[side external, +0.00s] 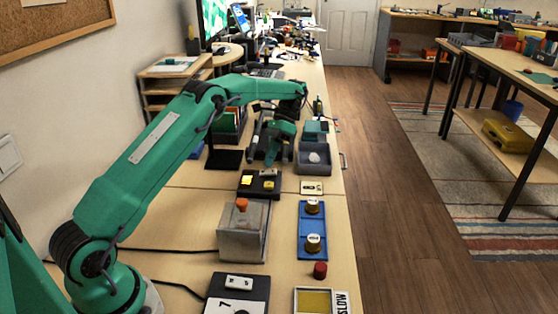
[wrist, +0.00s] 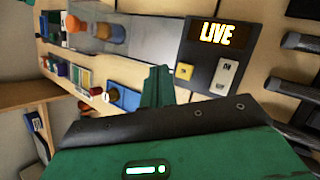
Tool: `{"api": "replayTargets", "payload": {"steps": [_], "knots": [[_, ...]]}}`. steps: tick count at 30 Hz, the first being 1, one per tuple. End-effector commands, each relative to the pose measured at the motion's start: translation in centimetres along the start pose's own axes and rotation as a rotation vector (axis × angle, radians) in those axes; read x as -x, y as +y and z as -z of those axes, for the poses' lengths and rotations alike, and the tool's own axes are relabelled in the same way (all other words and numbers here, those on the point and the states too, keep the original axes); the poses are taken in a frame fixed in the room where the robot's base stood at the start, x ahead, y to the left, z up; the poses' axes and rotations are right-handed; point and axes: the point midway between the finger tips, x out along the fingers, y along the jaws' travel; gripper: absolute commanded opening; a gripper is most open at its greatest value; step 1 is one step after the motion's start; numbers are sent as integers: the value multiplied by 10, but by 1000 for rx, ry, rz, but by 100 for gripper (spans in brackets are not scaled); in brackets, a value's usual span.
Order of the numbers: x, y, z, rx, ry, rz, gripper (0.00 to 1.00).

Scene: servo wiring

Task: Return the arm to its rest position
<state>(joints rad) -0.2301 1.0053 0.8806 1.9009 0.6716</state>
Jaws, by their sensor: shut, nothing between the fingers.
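My green arm reaches out over the long wooden bench in the side external view. My gripper (side external: 271,153) hangs nose-down at its far end, above the bench near a grey tray. In the wrist view my gripper (wrist: 156,82) shows its green fingers together, with nothing between them. The fingers point toward a black box with a lit LIVE sign (wrist: 216,34) and appear apart from it. The exact gap between the fingertips and the bench is hard to tell.
A grey box with an orange button (side external: 242,228) stands under my arm. Right of it lies a blue plate with two round knobs (side external: 302,247), with a red cap (side external: 320,270) nearby. The grey tray (side external: 327,165) holds a white item. The floor (side external: 385,220) right of the bench is clear.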

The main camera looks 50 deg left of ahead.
Motion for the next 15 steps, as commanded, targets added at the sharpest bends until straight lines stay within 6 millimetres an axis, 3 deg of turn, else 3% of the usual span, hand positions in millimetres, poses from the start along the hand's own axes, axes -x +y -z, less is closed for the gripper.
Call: {"api": "replayTargets", "payload": {"steps": [8,15], "knots": [[8,8,-5,11,20,21,0],[28,32,-22,46,84,79,0]]}}
